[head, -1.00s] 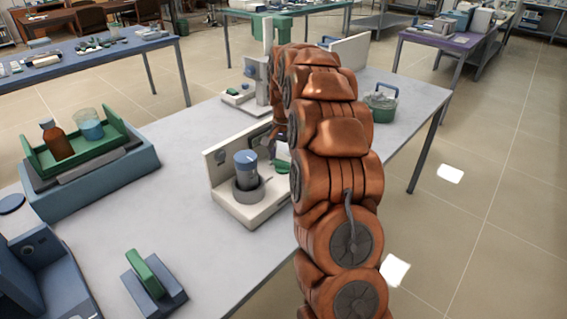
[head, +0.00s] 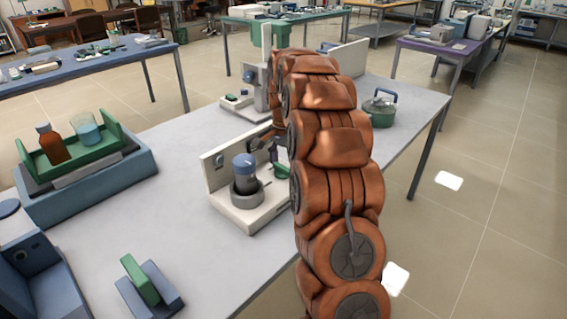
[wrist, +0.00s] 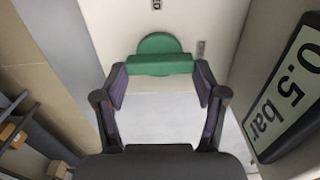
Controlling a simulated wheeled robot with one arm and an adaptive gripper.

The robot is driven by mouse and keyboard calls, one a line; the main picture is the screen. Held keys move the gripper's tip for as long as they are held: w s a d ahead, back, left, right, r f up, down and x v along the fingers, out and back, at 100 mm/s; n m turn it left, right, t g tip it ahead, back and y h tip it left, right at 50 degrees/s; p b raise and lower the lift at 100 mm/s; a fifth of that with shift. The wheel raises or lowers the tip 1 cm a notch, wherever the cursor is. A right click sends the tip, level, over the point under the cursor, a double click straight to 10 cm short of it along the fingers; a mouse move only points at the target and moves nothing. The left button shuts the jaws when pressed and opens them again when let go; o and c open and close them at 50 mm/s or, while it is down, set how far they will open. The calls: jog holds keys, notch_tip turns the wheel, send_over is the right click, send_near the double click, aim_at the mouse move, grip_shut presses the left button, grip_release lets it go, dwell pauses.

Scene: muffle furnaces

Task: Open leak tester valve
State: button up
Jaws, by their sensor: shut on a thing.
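The leak tester (head: 250,215) is a white L-shaped unit on the grey table in the head view. A blue-lidded jar (head: 244,168) stands in its dark ring. Its green valve handle (head: 281,171) is at the right, partly hidden by my arm. In the wrist view the green handle (wrist: 162,65) has a rounded disc behind a straight bar, with the bar crosswise between my fingertips. My gripper (wrist: 161,79) is shut on this handle, one finger at each end of the bar. A display reading 0.5 bar (wrist: 287,90) is at the right.
A green tray (head: 75,160) with a brown bottle and a blue beaker is at the left. A green-and-blue block (head: 148,285) lies in front. A green pot (head: 380,110) stands beyond my arm. Table between tray and tester is clear.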

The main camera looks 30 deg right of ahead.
jog(key=o, duration=1.1)
jog(key=shift+o, duration=0.2)
notch_tip(320, 180, up, 12)
dwell(0.5)
